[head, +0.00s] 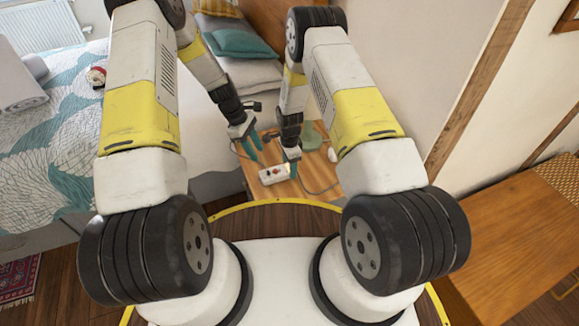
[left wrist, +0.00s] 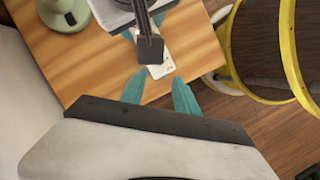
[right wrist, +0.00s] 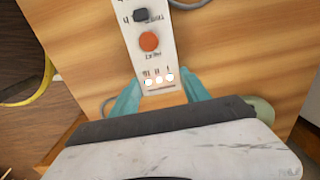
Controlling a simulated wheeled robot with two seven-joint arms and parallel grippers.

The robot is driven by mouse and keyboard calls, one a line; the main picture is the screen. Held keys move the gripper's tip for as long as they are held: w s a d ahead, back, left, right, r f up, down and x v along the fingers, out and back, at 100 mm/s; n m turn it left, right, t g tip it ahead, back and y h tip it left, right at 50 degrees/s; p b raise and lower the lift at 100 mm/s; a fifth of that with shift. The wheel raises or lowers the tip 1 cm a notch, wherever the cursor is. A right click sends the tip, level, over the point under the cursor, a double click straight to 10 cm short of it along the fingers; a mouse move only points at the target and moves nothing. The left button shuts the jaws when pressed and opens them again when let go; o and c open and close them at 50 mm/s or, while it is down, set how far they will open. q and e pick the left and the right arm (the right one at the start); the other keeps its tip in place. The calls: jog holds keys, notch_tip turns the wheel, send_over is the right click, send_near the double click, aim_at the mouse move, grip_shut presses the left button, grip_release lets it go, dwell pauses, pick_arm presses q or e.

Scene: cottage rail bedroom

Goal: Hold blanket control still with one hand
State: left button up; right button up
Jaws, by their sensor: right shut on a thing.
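The blanket control (head: 274,175) is a slim white box with a red-orange button, lying on the wooden bedside table (head: 255,188). In the right wrist view the control (right wrist: 150,60) shows a dark switch, the round button and small lit windows. My right gripper (right wrist: 162,92) is shut on the control's near end, a teal finger on each side. My left gripper (left wrist: 158,92) is open and empty, above the table's edge and apart from the control. In the left wrist view the control (left wrist: 160,70) is partly hidden behind my right gripper.
A green lamp base (head: 311,137) stands behind the control on the table. A grey cable (head: 318,190) runs on the table beside the control. The bed (head: 70,150) is at the left, the wall at the right. A wooden desk (head: 510,230) stands at far right.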

aim_at(267, 172)
pick_arm(q)
jog(key=c, duration=0.6)
jog(key=shift+s+a+f+m, duration=0.15)
jog(key=shift+f+m, duration=0.15)
jog(key=shift+m, duration=0.4)
grip_shut()
jog(key=m+t, duration=0.1)
jog(key=m, duration=0.4)
jog(key=d+f+m+t, duration=0.1)
jog(key=m+t, duration=0.1)
jog(key=m, duration=0.4)
jog(key=s+d+f+m+t, duration=0.1)
jog(key=m, duration=0.5)
jog(key=shift+t+y, duration=0.3)
jog(key=shift+t, duration=0.1)
jog(key=d+m, duration=0.1)
jog(key=m, duration=0.2)
jog(key=shift+s+d+r+m+t, duration=0.2)
jog(key=shift+d+r+m+t, duration=0.1)
jog(key=shift+d+r+t, duration=0.1)
jog(key=shift+f, duration=2.5)
